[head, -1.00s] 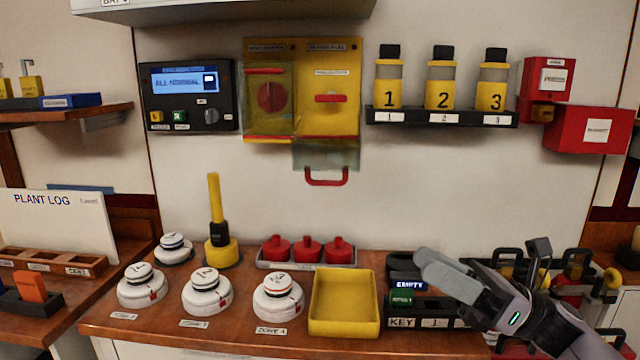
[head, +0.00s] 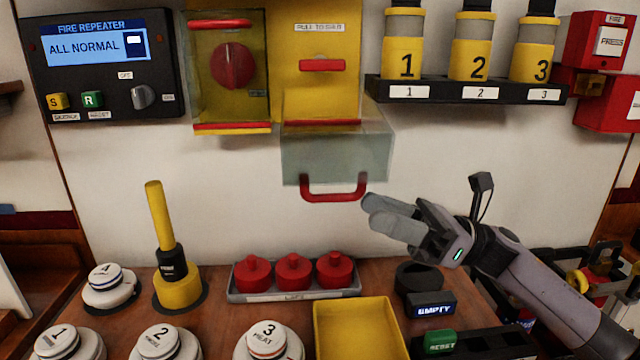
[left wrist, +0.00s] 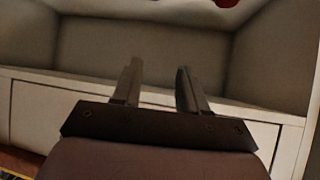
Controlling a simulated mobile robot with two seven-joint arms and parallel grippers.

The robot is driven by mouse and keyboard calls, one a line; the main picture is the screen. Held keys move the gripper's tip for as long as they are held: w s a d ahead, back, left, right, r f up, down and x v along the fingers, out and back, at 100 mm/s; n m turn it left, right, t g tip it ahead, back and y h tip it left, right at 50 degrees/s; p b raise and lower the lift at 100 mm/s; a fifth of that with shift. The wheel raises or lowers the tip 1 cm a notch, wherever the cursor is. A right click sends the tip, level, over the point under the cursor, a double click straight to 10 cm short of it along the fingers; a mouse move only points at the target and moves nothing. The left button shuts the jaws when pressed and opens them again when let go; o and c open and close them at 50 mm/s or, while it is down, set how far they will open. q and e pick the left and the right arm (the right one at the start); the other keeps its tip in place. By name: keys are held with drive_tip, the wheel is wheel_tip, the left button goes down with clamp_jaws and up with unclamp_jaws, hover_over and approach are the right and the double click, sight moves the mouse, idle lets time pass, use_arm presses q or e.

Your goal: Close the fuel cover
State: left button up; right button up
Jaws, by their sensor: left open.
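A clear cover (head: 335,155) hangs open and down below the right half of the yellow wall panel (head: 290,60). Its red handle (head: 333,195) is at its lower edge. A red pull handle (head: 322,65) on the panel above it is uncovered. My right gripper (head: 372,210) is just right of and slightly below the cover's handle, with a small gap seen in the picture. Its grey fingers overlap in this view, so their opening is unclear. My left gripper (left wrist: 157,82) shows only in the left wrist view, open and empty, in front of a pale cabinet front.
A second clear cover (head: 228,95) is down over a red knob on the panel's left half. Bottles on a black shelf (head: 465,92) are at upper right. Below are a tray of red caps (head: 293,293), a yellow tray (head: 360,330) and a yellow-handled tool (head: 168,250).

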sight(336, 194)
drive_tip(key=shift+w+a+r, duration=0.1)
drive_tip(key=shift+a+r, duration=0.05)
drive_tip(key=shift+a, duration=0.05)
drive_tip(key=p+x, duration=0.2)
drive_tip(key=x, duration=0.3)
drive_tip(key=shift+a+r, duration=0.2)
drive_tip(key=shift+a, duration=0.15)
drive_tip(key=shift+a+r, duration=0.1)
drive_tip(key=shift+a, duration=0.4)
clamp_jaws()
